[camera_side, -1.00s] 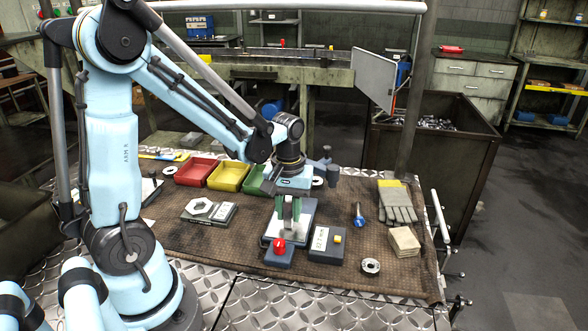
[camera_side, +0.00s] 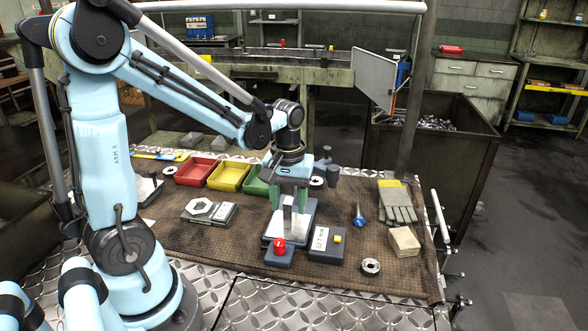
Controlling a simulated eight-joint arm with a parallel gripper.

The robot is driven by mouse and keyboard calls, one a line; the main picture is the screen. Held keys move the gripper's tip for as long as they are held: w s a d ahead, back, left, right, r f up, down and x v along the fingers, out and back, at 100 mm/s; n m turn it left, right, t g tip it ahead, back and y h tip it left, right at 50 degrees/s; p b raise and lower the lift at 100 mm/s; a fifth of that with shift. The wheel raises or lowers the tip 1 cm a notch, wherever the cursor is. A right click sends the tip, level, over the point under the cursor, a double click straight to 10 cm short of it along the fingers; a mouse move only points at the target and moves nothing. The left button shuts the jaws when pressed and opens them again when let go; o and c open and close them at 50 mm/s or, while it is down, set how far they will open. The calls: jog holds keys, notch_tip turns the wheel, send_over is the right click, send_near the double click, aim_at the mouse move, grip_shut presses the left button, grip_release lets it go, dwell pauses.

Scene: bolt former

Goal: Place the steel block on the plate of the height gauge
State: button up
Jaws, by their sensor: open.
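The steel block (camera_side: 287,215) is a narrow, pale upright piece. It appears to stand on the light plate (camera_side: 298,231) of the height gauge, a dark-based unit at the front middle of the mat. My gripper (camera_side: 288,203) points down over it with its green fingers spread, one to each side of the block. A gap shows between the block and each finger. The lower end of the block is hard to make out against the plate.
Red (camera_side: 195,172) and yellow (camera_side: 228,177) bins stand behind left. Gloves (camera_side: 397,203), a blue-handled tool (camera_side: 358,215) and a ring (camera_side: 370,266) lie right.

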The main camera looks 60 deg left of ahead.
aim_at(289, 202)
notch_tip(289, 202, up, 9)
jog(key=shift+r, duration=0.15)
jog(key=shift+s+d, duration=0.1)
jog(key=shift+d, duration=0.1)
jog(key=s+d+f+m+t, duration=0.1)
jog(key=s+d+m+t, duration=0.1)
jog(key=d+m+t, duration=0.5)
jog(key=shift+s+d+f+m, duration=0.15)
jog(key=shift+s+f+m, duration=0.2)
jog(key=shift+m, duration=0.65)
